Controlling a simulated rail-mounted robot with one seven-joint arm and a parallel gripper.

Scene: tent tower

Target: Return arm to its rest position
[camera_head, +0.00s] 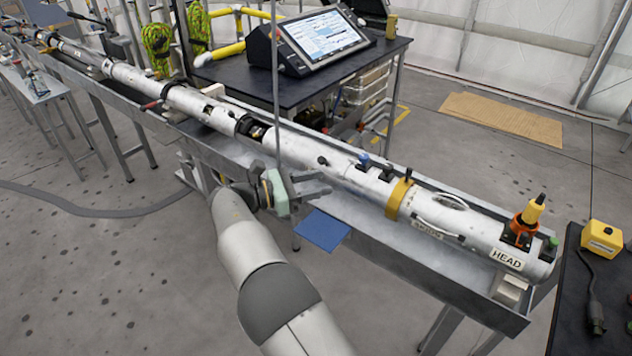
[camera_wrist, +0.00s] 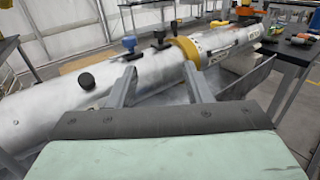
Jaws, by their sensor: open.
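My gripper (camera_head: 318,184) is at the end of my arm, beside the near side of a long white tube (camera_head: 345,172) marked HEAD at its right end. In the wrist view my gripper (camera_wrist: 158,88) has its two fingers apart with nothing held between them. The fingertips point at the tube (camera_wrist: 100,95) just ahead; I cannot tell whether they touch it. A yellow band (camera_head: 399,199) circles the tube to the right of my gripper.
The tube lies along a metal trough (camera_head: 440,268) on legs. A dark table (camera_head: 330,75) with a monitor (camera_head: 318,42) stands behind. A black table (camera_head: 575,300) at the right holds a yellow box (camera_head: 602,239). Open floor (camera_head: 110,270) lies at the front left.

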